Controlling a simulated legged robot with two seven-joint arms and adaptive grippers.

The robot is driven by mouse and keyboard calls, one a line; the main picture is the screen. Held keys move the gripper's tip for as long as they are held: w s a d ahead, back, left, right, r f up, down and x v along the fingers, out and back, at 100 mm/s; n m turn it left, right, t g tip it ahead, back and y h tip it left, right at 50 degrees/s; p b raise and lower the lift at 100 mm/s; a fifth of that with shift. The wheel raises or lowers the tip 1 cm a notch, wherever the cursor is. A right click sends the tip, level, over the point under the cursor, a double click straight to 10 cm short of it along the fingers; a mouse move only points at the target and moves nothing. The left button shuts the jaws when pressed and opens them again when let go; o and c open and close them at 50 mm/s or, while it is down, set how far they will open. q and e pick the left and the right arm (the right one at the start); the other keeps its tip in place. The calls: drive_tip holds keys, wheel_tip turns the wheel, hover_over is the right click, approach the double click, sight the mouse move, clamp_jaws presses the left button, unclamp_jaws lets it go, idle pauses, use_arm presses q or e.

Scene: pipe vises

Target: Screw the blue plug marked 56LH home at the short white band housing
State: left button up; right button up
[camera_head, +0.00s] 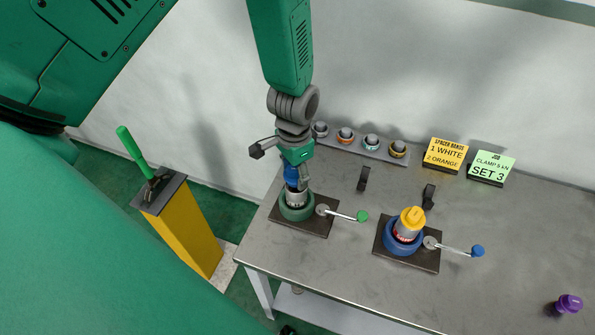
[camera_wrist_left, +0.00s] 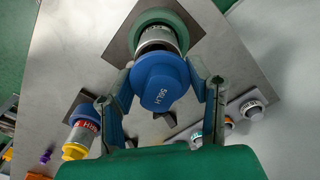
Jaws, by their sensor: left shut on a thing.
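The blue plug marked 56LH (camera_wrist_left: 160,86) is between the fingers of my left gripper (camera_head: 297,180), which is shut on it. The plug sits at the mouth of a silver housing (camera_wrist_left: 158,38), in line with it as far as I can see. How deep the thread is engaged is hidden. The housing stands upright in the green round vise (camera_head: 296,211), and it also shows in the head view (camera_head: 296,197). Whether its band is white, I cannot tell clearly. My right gripper is not in view.
A blue vise (camera_head: 402,246) to the right holds a housing with a red label and a yellow plug (camera_head: 412,217). Vise handles with a green knob (camera_head: 361,216) and blue knob (camera_head: 477,251) stick out. A rack (camera_head: 365,149), signs (camera_head: 446,155) and a purple plug (camera_head: 569,303) are on the table.

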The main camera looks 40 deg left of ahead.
use_arm(q)
drive_tip(key=shift+a, duration=0.3)
drive_tip(key=shift+d, duration=0.75)
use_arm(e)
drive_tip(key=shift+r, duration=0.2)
use_arm(q)
drive_tip(key=shift+a, duration=0.15)
drive_tip(key=shift+a+p, duration=0.35)
drive_tip(key=shift+a, duration=0.15)
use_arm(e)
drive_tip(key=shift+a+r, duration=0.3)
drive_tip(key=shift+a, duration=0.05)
use_arm(q)
drive_tip(key=shift+d, duration=0.3)
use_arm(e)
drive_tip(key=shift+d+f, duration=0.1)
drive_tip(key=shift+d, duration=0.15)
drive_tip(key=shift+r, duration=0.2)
